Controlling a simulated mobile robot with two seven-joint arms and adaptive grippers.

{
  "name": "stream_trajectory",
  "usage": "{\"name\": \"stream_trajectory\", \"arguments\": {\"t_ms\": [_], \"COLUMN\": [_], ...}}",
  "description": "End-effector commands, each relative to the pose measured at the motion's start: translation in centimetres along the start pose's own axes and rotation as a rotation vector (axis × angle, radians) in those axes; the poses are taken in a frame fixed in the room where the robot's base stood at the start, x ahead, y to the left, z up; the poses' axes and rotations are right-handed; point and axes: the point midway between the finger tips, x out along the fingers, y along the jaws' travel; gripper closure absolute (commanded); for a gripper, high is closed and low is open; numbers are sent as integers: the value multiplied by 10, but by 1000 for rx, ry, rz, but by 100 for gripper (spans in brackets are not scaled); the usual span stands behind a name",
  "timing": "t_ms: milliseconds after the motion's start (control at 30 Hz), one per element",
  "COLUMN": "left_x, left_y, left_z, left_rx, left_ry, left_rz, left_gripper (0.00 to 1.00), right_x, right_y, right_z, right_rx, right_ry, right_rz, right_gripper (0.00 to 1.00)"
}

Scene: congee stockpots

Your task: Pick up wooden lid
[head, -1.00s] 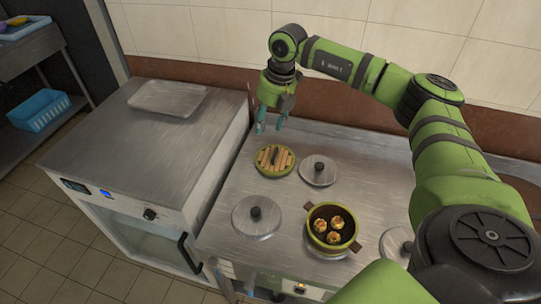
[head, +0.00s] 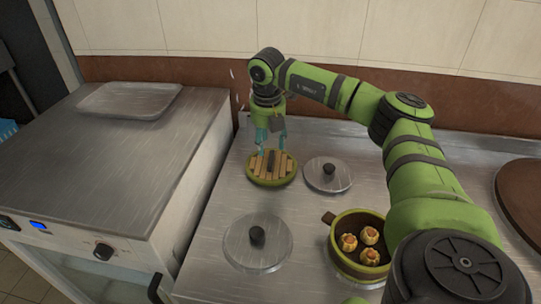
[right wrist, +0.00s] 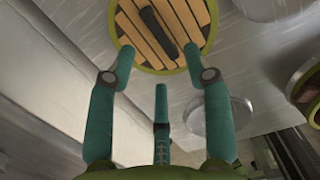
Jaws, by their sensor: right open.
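The wooden lid (head: 285,171) is round, with light slats, a green rim and a dark bar handle across its middle. It lies on the steel counter in the head view. In the right wrist view the lid (right wrist: 138,51) shows at the top, beyond my fingertips. My right gripper (head: 271,147) is open and empty, its teal fingers pointing down just above the far side of the lid. In the right wrist view the fingers of my right gripper (right wrist: 167,62) are spread on either side of the handle's line, apart from the handle. My left gripper is not in view.
Two steel lids with black knobs, a nearer one (head: 240,246) and a farther one (head: 328,183), lie beside the wooden lid. A steamer pot (head: 340,260) holds three buns. A metal tray (head: 128,100) lies on the left cabinet (head: 60,170). A brown round board (head: 525,200) is at right.

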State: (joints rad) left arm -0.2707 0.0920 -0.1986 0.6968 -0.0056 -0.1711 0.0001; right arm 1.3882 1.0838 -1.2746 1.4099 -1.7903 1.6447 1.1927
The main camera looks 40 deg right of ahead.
Motion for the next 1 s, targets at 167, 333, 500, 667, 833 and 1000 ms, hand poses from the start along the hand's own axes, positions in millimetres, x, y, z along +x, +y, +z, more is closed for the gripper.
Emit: {"name": "stream_trajectory", "arguments": {"t_ms": [167,333,500,667,833,1000], "left_x": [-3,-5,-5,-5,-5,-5], "left_y": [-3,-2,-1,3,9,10], "left_z": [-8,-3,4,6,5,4], "left_rx": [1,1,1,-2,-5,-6], "left_ry": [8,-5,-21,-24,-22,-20], "left_rz": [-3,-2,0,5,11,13], "left_gripper": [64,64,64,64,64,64], "right_x": [19,45,61,62,62,62], "right_y": [-1,-1,-1,-1,-1,-1], "right_z": [1,3,3,3,3,3], "right_rx": [0,1,1,1,0,0], "right_ry": [2,2,1,1,1,1], "right_rz": [-3,-4,-1,-1,0,-1], "right_gripper": [49,49,49,49,85,100]}}
